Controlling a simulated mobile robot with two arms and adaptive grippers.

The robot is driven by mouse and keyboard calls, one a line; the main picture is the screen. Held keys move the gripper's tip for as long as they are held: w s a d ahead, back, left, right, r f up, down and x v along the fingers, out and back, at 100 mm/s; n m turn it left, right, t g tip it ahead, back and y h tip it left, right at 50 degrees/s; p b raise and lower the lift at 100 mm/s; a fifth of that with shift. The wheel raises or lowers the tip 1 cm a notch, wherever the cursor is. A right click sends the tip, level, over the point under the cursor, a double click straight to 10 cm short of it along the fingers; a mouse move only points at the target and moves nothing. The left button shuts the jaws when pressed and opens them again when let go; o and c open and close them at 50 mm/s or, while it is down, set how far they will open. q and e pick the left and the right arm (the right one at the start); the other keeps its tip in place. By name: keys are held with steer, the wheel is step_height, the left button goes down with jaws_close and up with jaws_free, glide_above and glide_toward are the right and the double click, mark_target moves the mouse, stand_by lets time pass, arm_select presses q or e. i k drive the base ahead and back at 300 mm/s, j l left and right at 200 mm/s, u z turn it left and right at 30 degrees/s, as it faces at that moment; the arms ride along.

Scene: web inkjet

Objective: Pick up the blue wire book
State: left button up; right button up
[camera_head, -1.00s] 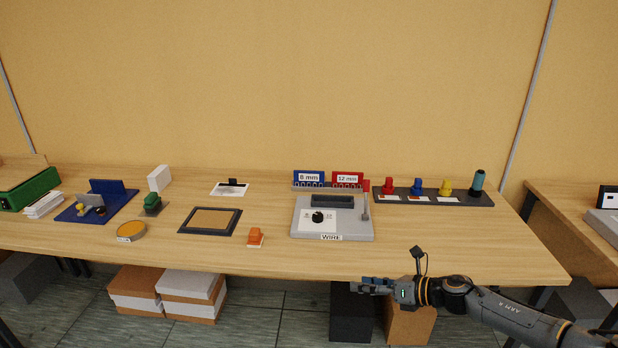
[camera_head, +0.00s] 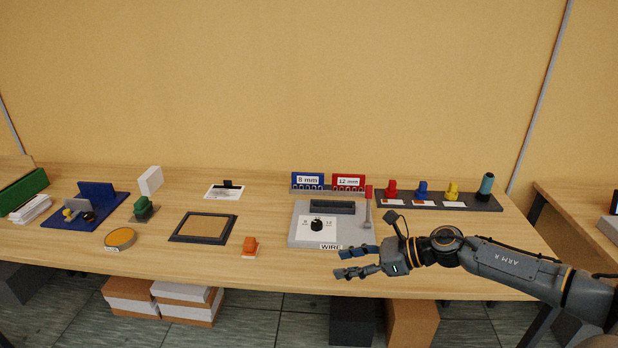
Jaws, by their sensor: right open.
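The blue wire book (camera_head: 308,180), labelled 8 mm, stands upright in a grey rack (camera_head: 327,191) at the back of the grey WIRE machine (camera_head: 302,236). A red book (camera_head: 348,181), labelled 12 mm, stands just to its right in the same rack. My right gripper (camera_head: 346,262) is open and empty, with its fingers pointing left. It is over the table's front part, in front of the machine and well short of the blue book. My left gripper is not in view.
A red-handled lever (camera_head: 368,200) rises at the machine's right side. A dark strip (camera_head: 427,199) with red, blue and yellow pieces and a teal cylinder (camera_head: 486,185) lies to the right. An orange piece (camera_head: 250,245) and a dark-framed pad (camera_head: 204,227) lie left of the machine.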

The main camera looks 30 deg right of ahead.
mark_target(315, 180)
steer(key=i+l, duration=1.35)
steer(key=l, duration=0.2)
